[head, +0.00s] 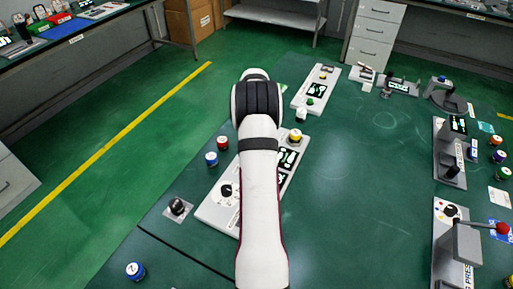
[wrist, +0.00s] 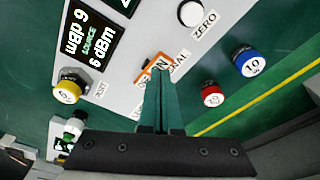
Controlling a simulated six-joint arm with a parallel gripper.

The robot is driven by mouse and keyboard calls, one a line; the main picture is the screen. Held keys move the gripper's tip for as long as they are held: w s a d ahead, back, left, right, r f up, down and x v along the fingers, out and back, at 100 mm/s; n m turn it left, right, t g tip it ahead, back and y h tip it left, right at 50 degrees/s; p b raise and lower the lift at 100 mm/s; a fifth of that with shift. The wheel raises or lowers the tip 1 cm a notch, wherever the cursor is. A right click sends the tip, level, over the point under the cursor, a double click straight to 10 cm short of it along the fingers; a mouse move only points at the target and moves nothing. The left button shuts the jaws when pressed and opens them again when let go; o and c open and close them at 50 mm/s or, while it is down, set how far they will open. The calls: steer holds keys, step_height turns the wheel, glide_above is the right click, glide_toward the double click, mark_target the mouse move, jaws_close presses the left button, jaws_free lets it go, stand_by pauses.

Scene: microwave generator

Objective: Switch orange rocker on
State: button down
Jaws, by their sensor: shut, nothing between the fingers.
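The orange rocker (wrist: 147,70) is on the white generator panel (wrist: 205,55), in the middle of the wrist view. Its orange edge shows around the tips of my gripper (wrist: 158,80), and "ON" lettering shows just beyond the tips. My gripper is shut and empty, with its fingertips over the rocker. The tips hide part of the rocker, so I cannot tell whether they touch it or which way it is tilted. In the head view my arm covers the rocker and my gripper; part of the panel (head: 217,211) shows beside the arm.
A display (wrist: 88,42) and a white ZERO button (wrist: 191,13) are on the panel. A yellow-topped knob (wrist: 68,88) is at left. Red (wrist: 211,95) and blue (wrist: 249,62) capped pieces stand beside the panel. Other devices stand on the green table (head: 345,180); its middle is clear.

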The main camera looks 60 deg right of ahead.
steer(key=shift+f, duration=1.1)
stand_by(0.3)
steer(key=shift+r, duration=3.5)
